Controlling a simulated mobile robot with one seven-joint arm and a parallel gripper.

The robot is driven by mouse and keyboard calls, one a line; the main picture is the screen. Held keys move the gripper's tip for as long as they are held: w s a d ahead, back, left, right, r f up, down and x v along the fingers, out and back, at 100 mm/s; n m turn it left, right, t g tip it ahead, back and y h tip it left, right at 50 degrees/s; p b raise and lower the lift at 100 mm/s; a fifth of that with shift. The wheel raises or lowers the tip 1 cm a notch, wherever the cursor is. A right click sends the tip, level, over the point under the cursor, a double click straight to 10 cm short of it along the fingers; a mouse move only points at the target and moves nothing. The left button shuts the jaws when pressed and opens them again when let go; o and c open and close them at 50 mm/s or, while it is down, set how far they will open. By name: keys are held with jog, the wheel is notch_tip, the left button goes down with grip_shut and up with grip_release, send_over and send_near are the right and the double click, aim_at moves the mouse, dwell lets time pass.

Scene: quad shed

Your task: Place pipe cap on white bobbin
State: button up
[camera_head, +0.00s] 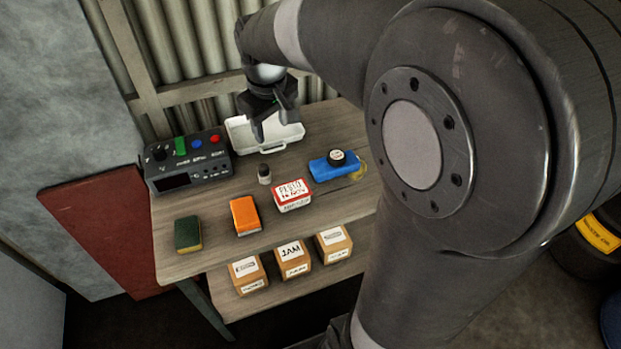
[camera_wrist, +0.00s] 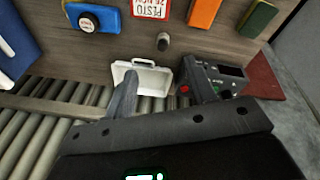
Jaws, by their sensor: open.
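A small upright cylinder (camera_head: 264,174) with a pale body and a dark grey top stands on the wooden table. It also shows in the wrist view (camera_wrist: 163,42). Its pale part looks like the white bobbin and its dark top may be the pipe cap, but I cannot tell whether these are two pieces. My gripper (camera_head: 273,128) is open and empty, pointing down over the white tray, behind the cylinder and apart from it. In the wrist view one finger shows in front of the tray.
The white tray (camera_head: 238,140) lies at the back beside a black control box (camera_head: 190,180). A red-white box (camera_head: 292,196) stands close to the cylinder. Orange (camera_head: 245,216) and green (camera_head: 188,235) blocks lie in front.

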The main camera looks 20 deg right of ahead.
jog(key=s+r+m+t, duration=0.1)
jog(key=s+m, duration=0.1)
jog(key=s, duration=0.7)
jog(key=s+d+r+m+t, duration=0.1)
jog(key=s+m+t, duration=0.1)
jog(key=s, duration=0.8)
jog(key=shift+s+m, duration=0.3)
jog(key=shift+m, duration=0.1)
jog(key=shift+r, duration=0.1)
